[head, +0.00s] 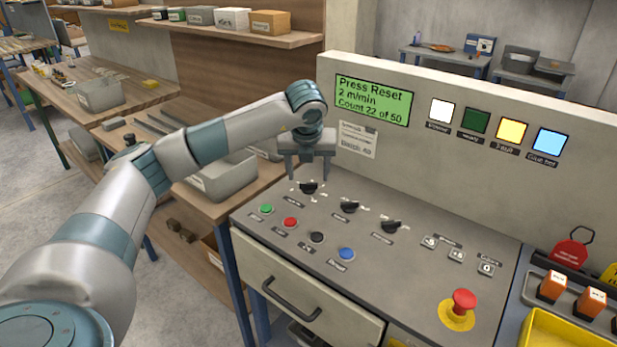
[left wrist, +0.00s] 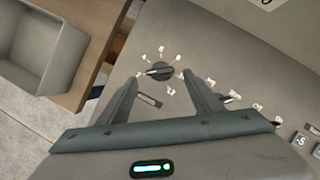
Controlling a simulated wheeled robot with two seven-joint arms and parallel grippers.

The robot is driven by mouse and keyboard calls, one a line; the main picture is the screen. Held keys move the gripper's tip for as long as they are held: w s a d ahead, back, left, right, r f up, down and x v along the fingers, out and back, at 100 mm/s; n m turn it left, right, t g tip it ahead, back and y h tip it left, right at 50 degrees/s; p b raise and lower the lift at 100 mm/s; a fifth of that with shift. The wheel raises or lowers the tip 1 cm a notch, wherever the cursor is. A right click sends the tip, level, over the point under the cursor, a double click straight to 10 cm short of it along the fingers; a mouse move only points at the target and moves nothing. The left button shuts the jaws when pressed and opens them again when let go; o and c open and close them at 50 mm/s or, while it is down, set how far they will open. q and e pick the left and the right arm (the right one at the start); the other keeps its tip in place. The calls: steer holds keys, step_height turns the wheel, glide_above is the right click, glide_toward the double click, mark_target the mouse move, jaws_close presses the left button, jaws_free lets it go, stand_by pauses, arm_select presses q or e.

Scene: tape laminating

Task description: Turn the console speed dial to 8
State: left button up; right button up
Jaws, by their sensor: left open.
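The console (head: 290,220) has a sloping grey panel with three black dials in a row. The leftmost dial (head: 308,187) has number marks around it and is below my left gripper (head: 305,170). In the left wrist view the same dial (left wrist: 160,71) lies between the fingertips of my left gripper (left wrist: 158,80), with a gap on each side. The fingers are open and empty. The label and numbers are too small to read surely. The middle dial (head: 349,206) and right dial (head: 392,227) stand to the right. My right gripper is not in view.
A green display (head: 372,100) reads "Press Reset", "2 m/min", "Count 22 of 50". Green (head: 266,209), red (head: 290,222), black and blue (head: 346,254) buttons sit in front of the dials. A red emergency knob (head: 464,301) is at the right. A grey bin (head: 222,178) stands left of the console.

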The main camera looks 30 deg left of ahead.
mark_target(309, 184)
arm_select(q)
steer(key=shift+p+x, duration=0.3)
steer(key=shift+x, duration=1.75)
steer(key=c, duration=1.1)
